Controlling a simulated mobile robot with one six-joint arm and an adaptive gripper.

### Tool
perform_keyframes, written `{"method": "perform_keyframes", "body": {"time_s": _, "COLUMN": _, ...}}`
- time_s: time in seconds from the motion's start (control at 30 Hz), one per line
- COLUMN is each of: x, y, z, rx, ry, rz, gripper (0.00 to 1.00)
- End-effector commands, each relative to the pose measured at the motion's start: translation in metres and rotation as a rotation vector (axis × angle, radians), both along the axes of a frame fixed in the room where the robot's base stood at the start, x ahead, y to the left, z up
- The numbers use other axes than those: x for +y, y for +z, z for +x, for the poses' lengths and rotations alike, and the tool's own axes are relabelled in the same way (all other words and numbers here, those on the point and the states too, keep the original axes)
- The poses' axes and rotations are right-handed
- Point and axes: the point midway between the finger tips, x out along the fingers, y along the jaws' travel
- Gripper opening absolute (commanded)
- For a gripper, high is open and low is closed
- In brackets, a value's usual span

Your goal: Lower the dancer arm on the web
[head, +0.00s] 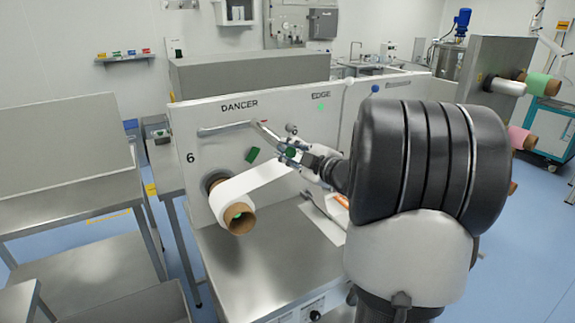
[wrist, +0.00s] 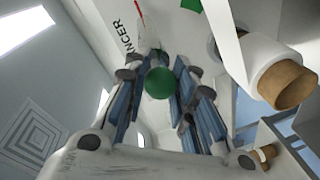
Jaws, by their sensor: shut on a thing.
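The dancer arm (head: 268,133) is a thin metal bar on the light panel, under the word DANCER, slanting down to the right towards my gripper (head: 287,151). A pale horizontal bar (head: 222,129) meets its upper end. In the wrist view, a round green knob (wrist: 160,83) sits between the fingers of my gripper (wrist: 158,78), which are shut on it. The knob partly shows green in the head view (head: 290,152). The white web (head: 258,180) runs from a roll with a brown core (head: 240,219) up to the right, passing below my gripper. My arm hides part of the panel.
A steel cabinet top (head: 250,268) lies below the roll. A green square (head: 252,155) is on the panel left of my gripper. A steel table (head: 75,215) stands at the left. Another machine with coloured rolls (head: 540,86) stands at the right.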

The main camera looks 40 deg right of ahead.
Motion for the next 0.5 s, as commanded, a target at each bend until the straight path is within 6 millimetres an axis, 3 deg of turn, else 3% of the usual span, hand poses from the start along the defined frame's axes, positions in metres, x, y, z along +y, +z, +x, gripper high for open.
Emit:
{"method": "perform_keyframes", "body": {"time_s": 0.2, "x": 0.002, "y": 0.025, "z": 0.0, "rx": 0.03, "ry": -0.002, "rz": -0.134, "gripper": 0.0}}
{"method": "perform_keyframes", "body": {"time_s": 0.5, "x": 0.005, "y": 0.04, "z": 0.001, "rx": 0.054, "ry": -0.002, "rz": -0.227, "gripper": 0.0}}
